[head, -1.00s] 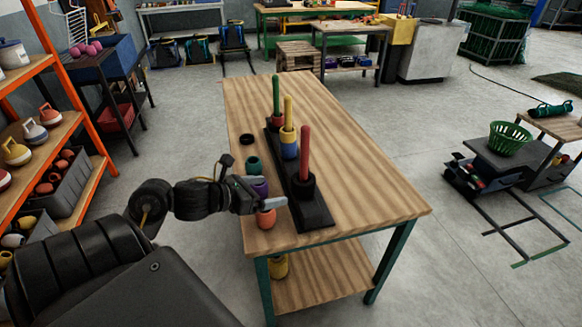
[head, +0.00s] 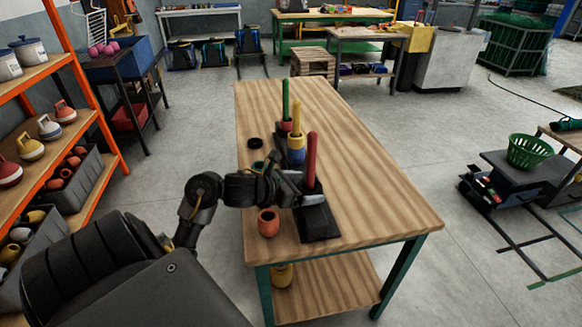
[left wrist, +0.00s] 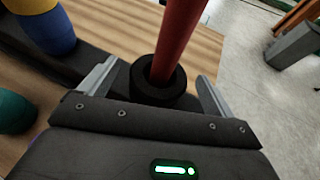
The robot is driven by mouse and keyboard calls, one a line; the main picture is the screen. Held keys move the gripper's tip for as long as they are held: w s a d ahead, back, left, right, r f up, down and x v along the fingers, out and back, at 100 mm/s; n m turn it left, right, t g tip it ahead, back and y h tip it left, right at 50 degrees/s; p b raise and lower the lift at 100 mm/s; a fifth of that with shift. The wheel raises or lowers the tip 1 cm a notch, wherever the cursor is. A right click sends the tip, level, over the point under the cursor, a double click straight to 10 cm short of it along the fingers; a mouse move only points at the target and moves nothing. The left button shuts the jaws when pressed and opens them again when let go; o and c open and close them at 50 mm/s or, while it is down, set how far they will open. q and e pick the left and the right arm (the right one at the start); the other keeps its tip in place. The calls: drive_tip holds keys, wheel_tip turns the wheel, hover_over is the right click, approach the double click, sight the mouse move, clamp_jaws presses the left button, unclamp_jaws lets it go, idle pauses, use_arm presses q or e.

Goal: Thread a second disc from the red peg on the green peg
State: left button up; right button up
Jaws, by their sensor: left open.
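The red peg (head: 312,155) stands upright at the near end of a dark base (head: 318,222) on the table. A black disc (left wrist: 145,92) sits around its foot; in the head view my gripper largely covers it. The green peg (head: 286,97) stands at the far end with a red disc (head: 284,126) low on it. The yellow peg between them carries a yellow disc (head: 297,141) above a blue disc (head: 296,157). My left gripper (head: 308,190) is open at the red peg, its fingers (left wrist: 157,88) on either side of the black disc. My right gripper is not in view.
Left of the base on the table (head: 385,215) are a black ring (head: 255,143), a partly hidden green cup (head: 257,167) and an orange cup (head: 268,222). The table's right side is clear. An orange shelf (head: 88,95) stands at the left.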

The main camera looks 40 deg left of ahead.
use_arm(q)
drive_tip(key=shift+x, duration=0.85)
drive_tip(key=shift+w+f, duration=0.1)
drive_tip(key=shift+w, duration=0.1)
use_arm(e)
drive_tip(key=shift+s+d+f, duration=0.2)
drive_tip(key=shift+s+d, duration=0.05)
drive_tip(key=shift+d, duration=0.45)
